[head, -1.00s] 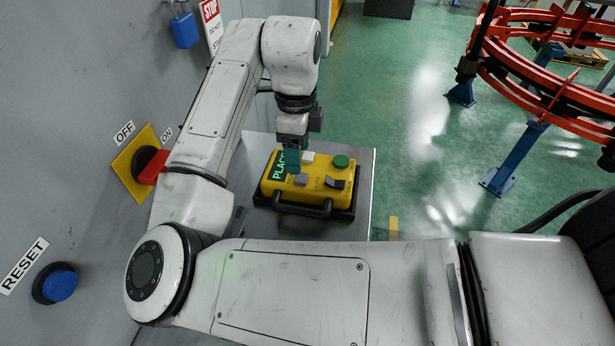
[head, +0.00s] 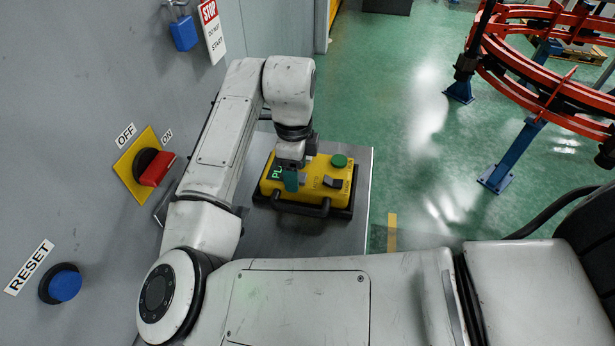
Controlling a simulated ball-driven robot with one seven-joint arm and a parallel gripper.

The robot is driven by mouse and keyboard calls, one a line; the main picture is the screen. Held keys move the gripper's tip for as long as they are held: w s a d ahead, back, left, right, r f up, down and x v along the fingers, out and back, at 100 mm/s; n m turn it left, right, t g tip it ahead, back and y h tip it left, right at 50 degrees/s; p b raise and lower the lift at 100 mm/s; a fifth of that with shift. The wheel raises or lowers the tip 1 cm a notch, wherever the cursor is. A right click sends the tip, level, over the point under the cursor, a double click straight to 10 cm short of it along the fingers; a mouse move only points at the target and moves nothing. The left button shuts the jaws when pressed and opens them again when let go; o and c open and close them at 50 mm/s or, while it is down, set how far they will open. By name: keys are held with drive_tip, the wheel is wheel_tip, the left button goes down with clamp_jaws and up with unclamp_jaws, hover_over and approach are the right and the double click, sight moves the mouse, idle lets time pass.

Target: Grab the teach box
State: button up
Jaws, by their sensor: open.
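My gripper (head: 291,180) is open and points down over the left part of the box, covering part of the display. The picture does not show clearly whether the fingers touch the box. My wrist hides some of its far left side.
A grey cabinet wall at left carries a red switch (head: 156,168) on a yellow plate, a blue reset button (head: 65,285) and a blue padlock (head: 183,33) with a stop tag (head: 211,30). Red ring rails (head: 540,75) on blue posts stand at right. Green floor between is clear.

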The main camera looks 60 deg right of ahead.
clamp_jaws()
idle(0.5)
